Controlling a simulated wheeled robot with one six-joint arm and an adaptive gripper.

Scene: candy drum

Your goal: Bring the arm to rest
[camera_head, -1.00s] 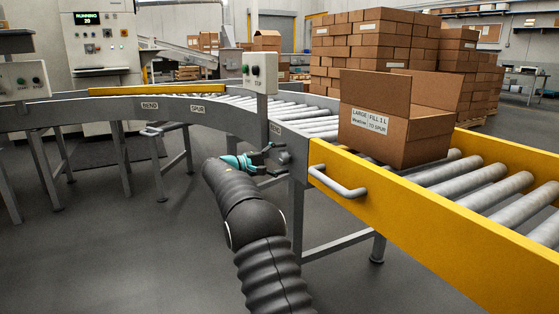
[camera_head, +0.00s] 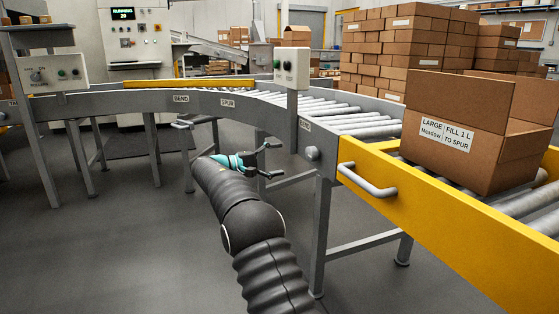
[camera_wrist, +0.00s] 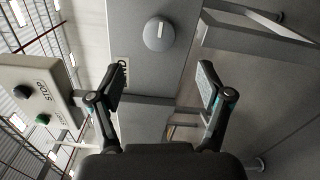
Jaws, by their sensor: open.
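My gripper (camera_head: 268,160) is open and empty at the end of my black arm, which reaches out over the floor. In the head view it is left of the post that carries a control box, below the conveyor's side rail. In the wrist view my gripper (camera_wrist: 162,88) has its fingers spread wide, with nothing between them. Beyond them are the conveyor's grey side plate (camera_wrist: 140,75) and a round grey knob (camera_wrist: 159,33). I cannot tell the exact gap to the conveyor.
A yellow gate with a grey handle (camera_head: 368,183) is at right, with an open carton (camera_head: 440,145) on rollers behind it. A control box (camera_head: 291,69) stands on the rail; its STOP button shows in the wrist view. Grey floor (camera_head: 120,240) is clear at left.

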